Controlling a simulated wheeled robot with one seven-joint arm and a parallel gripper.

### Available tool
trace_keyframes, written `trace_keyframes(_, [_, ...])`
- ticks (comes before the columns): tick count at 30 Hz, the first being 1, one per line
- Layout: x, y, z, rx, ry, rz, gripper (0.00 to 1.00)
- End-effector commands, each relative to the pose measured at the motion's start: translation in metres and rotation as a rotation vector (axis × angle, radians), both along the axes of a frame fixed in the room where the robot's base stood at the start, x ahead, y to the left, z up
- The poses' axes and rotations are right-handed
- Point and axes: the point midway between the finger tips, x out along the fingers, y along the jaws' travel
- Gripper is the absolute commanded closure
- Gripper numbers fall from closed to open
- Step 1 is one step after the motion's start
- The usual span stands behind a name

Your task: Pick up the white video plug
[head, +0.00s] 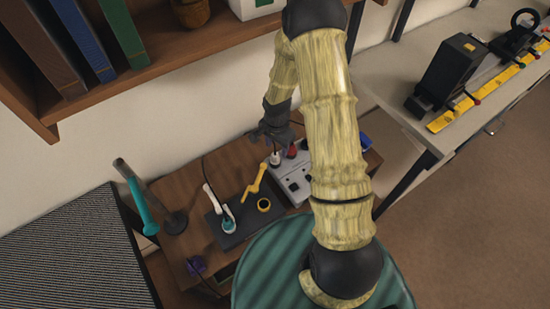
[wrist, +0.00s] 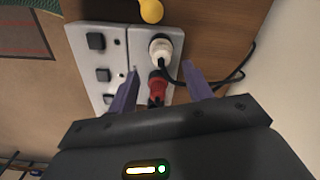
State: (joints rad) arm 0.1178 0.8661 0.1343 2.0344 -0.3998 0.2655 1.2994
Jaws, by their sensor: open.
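The white plug (wrist: 160,50) stands in the pale socket panel (wrist: 113,70) in the wrist view, with a black cable running off to the right. It also shows in the head view (head: 275,158) at the left end of the panel (head: 297,186). A red plug (wrist: 157,88) sits beside it, nearer my gripper in the wrist view. My gripper (wrist: 160,70) is open and empty. Its two fingers point toward the panel, spread to either side of the plugs, with the tips just short of the white plug in the picture. I cannot tell the height gap.
The wooden table holds a dark mat (head: 216,235) with a yellow-armed item (head: 254,186) and a white-and-teal item (head: 228,224). A teal-and-grey tool (head: 140,205) stands at left. A shelf (head: 160,52) overhangs behind. A yellow ball-like end (wrist: 151,10) lies beyond the panel.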

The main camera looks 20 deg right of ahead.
Motion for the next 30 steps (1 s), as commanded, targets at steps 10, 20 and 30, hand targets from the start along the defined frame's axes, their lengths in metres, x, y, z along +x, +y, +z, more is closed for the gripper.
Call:
trace_keyframes(10, [-0.002,0.008,-0.032,0.000,0.004,0.003,0.50])
trace_keyframes(20, [-0.001,0.007,-0.052,0.001,-0.001,0.000,0.50])
trace_keyframes(30, [-0.001,0.007,-0.052,0.000,0.000,0.000,0.50])
